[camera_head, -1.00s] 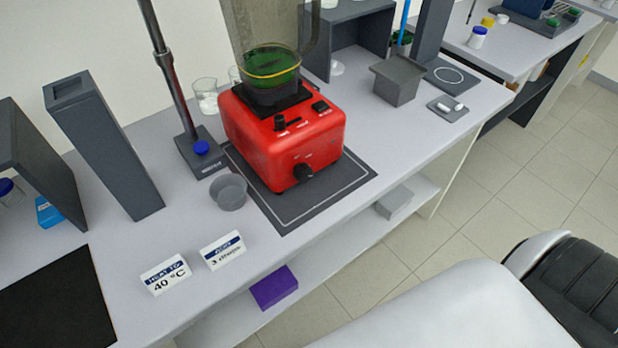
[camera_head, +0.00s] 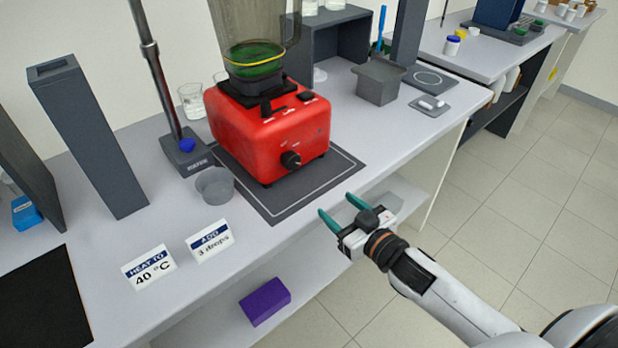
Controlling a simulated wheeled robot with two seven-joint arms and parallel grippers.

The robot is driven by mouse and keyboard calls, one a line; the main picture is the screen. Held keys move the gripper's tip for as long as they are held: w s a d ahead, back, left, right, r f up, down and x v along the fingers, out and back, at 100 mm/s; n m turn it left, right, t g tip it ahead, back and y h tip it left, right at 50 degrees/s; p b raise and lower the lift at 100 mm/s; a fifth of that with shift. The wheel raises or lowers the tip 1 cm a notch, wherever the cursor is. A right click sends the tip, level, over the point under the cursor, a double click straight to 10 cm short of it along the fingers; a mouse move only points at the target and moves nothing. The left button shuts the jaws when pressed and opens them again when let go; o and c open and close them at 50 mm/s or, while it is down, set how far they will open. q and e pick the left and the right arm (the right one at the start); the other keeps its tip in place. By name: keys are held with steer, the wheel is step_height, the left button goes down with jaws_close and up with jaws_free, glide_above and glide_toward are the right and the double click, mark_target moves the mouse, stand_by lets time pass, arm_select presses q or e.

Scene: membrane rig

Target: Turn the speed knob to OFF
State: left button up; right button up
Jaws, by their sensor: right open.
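The speed knob (camera_head: 291,160) is a black dial low on the front face of the red blender base (camera_head: 268,132). Its marks are too small to read. The blender stands on a dark mat (camera_head: 338,176) with a white outline, and its clear jar (camera_head: 255,40) holds green liquid. My right gripper (camera_head: 338,208) has teal fingertips and is open and empty. It is in front of the bench edge, below and to the right of the knob, apart from it. My left gripper is not in view.
A small grey cup (camera_head: 214,185) stands left of the mat, near a stand with a blue knob (camera_head: 187,146). Two signs (camera_head: 149,267) stand at the front left. A grey bin (camera_head: 377,82) is at the right. A purple box (camera_head: 264,301) lies on the lower shelf.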

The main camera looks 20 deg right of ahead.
mark_target(294, 164)
step_height(294, 164, up, 4)
steer(key=a+r+n+t+y, duration=0.1)
steer(key=y, duration=0.2)
steer(key=shift+h, duration=0.4)
steer(key=x, duration=0.4)
steer(key=p+x, duration=0.1)
steer(key=x, duration=0.3)
steer(key=p+x, duration=0.1)
steer(key=x, duration=0.2)
steer(key=shift+w+a+f, duration=0.3)
steer(key=shift+a, duration=0.1)
steer(key=c, duration=1)
